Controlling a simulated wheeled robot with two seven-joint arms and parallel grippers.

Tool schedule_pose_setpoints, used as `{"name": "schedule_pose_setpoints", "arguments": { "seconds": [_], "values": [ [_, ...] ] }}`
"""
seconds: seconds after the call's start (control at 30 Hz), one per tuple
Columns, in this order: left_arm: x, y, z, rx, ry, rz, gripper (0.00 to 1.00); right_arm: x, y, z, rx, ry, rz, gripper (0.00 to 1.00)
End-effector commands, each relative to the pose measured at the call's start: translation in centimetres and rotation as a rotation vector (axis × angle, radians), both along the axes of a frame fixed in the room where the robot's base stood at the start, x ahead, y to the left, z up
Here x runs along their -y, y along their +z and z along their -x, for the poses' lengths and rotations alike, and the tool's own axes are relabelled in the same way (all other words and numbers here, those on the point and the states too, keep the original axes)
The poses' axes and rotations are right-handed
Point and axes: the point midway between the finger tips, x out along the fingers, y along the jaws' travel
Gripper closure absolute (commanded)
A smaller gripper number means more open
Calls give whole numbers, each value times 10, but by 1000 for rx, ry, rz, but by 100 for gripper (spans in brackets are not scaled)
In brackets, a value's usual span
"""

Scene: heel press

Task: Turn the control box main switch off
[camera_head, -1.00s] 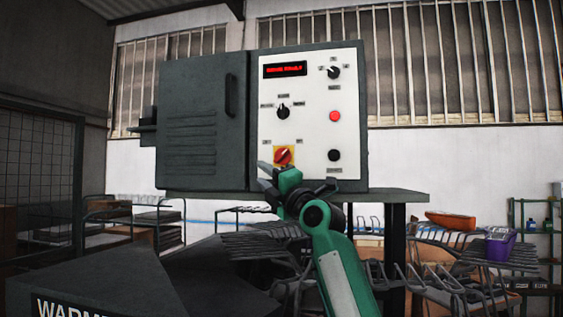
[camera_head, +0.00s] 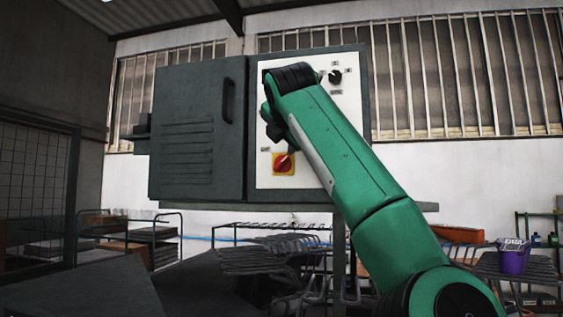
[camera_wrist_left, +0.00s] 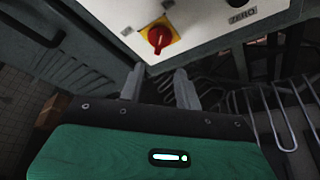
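The main switch is a red rotary knob (camera_head: 284,164) on a yellow plate, low on the white panel (camera_head: 264,178) of the control box (camera_head: 200,125). It also shows in the left wrist view (camera_wrist_left: 158,37), just beyond my fingertips and apart from them. My left gripper (camera_wrist_left: 158,78) is open, with nothing between its fingers. In the head view my left arm crosses the panel from the lower right, with the wrist high and the gripper (camera_head: 274,132) mostly hidden, above the switch. The arm covers the display and other buttons. My right gripper is not in view.
A dark selector knob (camera_head: 335,76) is at the panel's upper right. A black button (camera_wrist_left: 243,5) labelled ZERO is near the switch in the wrist view. Wire racks (camera_head: 265,262) stand below the box. A purple tub (camera_head: 513,258) is at the right.

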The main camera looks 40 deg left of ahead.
Motion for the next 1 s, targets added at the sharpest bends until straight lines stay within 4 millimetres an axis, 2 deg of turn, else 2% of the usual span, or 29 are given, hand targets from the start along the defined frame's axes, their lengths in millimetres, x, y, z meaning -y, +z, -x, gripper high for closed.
{"name": "schedule_pose_setpoints", "arguments": {
  "seconds": [0.3, 0.5, 0.7, 1.0],
  "values": [
    [-47, -15, -45, -3, 5, 1, 66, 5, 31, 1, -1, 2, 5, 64],
    [-71, -25, -69, -2, 4, 0, 66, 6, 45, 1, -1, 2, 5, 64],
    [-84, -32, -81, -1, 5, 0, 66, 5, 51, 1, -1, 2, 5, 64],
    [-85, -34, -83, 0, 4, 0, 66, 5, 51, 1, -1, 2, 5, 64]
  ]
}}
